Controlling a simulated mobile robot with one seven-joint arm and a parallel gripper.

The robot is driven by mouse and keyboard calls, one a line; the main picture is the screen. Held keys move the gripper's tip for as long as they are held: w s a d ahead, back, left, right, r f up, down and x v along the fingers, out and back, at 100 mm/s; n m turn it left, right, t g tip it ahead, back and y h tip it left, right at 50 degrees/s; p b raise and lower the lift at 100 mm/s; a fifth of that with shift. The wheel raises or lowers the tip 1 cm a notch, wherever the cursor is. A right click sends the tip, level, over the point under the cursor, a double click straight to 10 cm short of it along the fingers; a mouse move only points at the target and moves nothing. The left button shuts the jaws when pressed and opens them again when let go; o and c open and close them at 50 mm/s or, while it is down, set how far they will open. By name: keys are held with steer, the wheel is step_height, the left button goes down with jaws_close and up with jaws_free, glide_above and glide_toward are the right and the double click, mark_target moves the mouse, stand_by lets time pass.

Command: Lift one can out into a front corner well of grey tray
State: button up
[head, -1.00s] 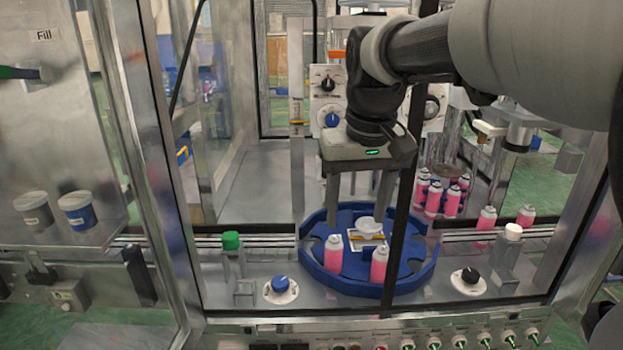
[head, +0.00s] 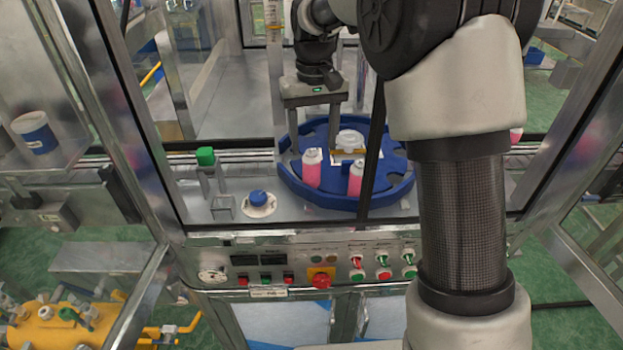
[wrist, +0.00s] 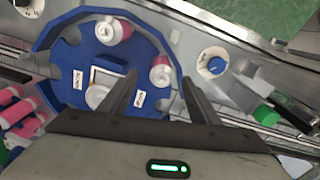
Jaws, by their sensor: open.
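Two pink cans with white tops stand upright on the blue round turntable (head: 400,190), at its front side. The left can (head: 312,173) also shows in the wrist view (wrist: 161,74). The right can (head: 356,178) is partly behind a dark frame post in the head view; it shows farther off in the wrist view (wrist: 112,31). My gripper (head: 307,150) is open and points down, lined up with the left can, its fingers apart on either side. In the wrist view that can shows between my fingertips (wrist: 160,84). Whether they touch it cannot be told. I cannot make out a grey tray.
A white round part (head: 350,139) sits at the turntable's middle. A green-capped stand (head: 205,157) and a blue knob (head: 258,198) are left of it. More pink cans (wrist: 18,110) lie left in the wrist view. Frame posts and the control panel (head: 300,262) bound the front.

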mark_target(311, 164)
steer(key=f, duration=0.7)
steer(key=shift+w+a+f, duration=0.1)
steer(key=shift+a+f, duration=0.15)
steer(key=c, duration=1.1)
steer(key=shift+r, duration=0.1)
steer(key=shift+c, duration=0.2)
